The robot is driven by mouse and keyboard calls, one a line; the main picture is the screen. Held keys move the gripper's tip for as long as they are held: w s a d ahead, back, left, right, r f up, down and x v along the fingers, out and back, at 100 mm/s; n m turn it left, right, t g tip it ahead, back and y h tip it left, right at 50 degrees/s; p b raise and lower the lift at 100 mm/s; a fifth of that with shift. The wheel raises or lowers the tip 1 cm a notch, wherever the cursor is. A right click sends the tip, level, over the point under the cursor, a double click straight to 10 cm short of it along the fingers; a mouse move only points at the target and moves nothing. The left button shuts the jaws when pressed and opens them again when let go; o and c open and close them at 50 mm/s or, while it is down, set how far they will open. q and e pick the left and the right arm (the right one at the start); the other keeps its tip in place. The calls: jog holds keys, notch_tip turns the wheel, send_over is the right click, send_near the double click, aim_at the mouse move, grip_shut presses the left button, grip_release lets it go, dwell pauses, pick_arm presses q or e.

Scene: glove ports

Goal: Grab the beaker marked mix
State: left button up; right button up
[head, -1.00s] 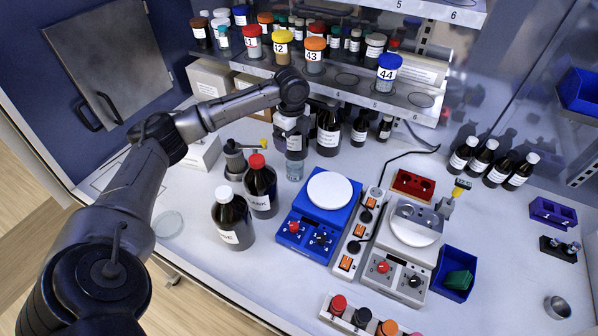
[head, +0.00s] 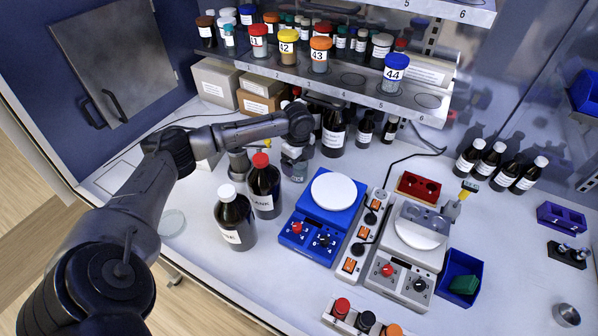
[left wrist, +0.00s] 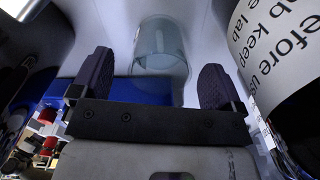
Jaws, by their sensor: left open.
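A small clear glass beaker (head: 299,173) stands on the white bench, left of the blue hotplate and behind the red-capped brown bottle. My left gripper (head: 295,157) is right above it in the head view and hides its upper part. In the left wrist view the beaker (left wrist: 162,47) shows beyond and between the two dark finger pads of my left gripper (left wrist: 156,82), which are apart with nothing between them. No mark can be read on the beaker. My right gripper is not in view.
Brown bottles (head: 265,190) (head: 233,218) stand close in front of the beaker; another brown bottle (head: 334,132) stands behind it. The blue hotplate (head: 311,244) is to its right. A shelf (head: 350,90) with numbered jars runs above the back of the bench.

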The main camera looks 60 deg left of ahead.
pick_arm(q)
jog(key=f, duration=0.3)
jog(key=shift+d+f, duration=0.2)
jog(key=shift+f, duration=0.2)
jog(key=shift+r, duration=0.1)
jog(key=c, duration=1.1)
jog(key=shift+o, duration=0.2)
